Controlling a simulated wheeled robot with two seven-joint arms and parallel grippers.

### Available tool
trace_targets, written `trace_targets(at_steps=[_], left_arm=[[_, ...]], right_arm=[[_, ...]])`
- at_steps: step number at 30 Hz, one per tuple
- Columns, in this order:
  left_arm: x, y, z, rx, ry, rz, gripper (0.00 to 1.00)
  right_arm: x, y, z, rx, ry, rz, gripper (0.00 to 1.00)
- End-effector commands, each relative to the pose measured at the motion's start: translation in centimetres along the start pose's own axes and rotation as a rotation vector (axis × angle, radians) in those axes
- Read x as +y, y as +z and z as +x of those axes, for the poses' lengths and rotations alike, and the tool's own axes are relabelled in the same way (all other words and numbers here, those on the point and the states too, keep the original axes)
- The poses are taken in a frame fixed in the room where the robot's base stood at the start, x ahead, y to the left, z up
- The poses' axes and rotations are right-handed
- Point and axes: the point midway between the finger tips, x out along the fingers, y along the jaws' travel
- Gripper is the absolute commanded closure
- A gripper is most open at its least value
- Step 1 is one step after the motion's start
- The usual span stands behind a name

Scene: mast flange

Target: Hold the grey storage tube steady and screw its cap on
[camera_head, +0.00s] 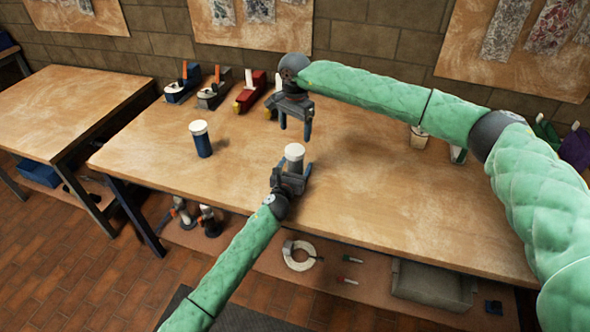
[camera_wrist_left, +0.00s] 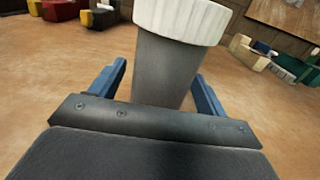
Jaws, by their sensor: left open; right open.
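The grey storage tube (camera_wrist_left: 163,68) stands upright on the table, with a white ribbed cap (camera_wrist_left: 182,18) on its top. In the head view the cap (camera_head: 294,151) shows above my left gripper (camera_head: 291,172), which hides most of the tube. The left gripper (camera_wrist_left: 160,85) is open, with one blue finger on each side of the tube; I cannot tell whether they touch it. My right gripper (camera_head: 295,127) is open and empty, pointing down above and behind the cap, clear of it.
A blue tube with a white lid (camera_head: 201,140) stands to the left on the table (camera_head: 360,190). Several hand planes (camera_head: 213,88) line the back edge. A pale cup (camera_head: 418,137) stands to the right under my right arm. The table's front right is clear.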

Motion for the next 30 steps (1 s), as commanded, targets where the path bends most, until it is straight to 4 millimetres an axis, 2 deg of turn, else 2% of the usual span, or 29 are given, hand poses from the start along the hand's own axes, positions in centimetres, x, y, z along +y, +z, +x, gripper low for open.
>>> trace_targets(at_steps=[6,16,27,28,30], left_arm=[[0.0,0.0,1.5,0.0,0.001,0.0,0.24],[0.0,0.0,1.7,0.0,0.001,0.0,0.24],[0.0,0.0,1.7,0.0,0.0,0.0,0.97],[0.0,0.0,1.7,0.0,0.0,0.0,1.0],[0.0,0.0,1.7,0.0,0.0,0.0,1.0]], right_arm=[[0.0,0.0,0.0,0.0,0.0,0.0,0.24],[0.0,0.0,0.0,0.0,0.0,0.0,0.24],[0.0,0.0,0.0,0.0,0.0,0.0,0.24],[0.0,0.0,-0.1,0.001,-0.001,0.0,0.24],[-0.1,-0.2,-0.5,0.005,-0.004,0.0,0.24]])
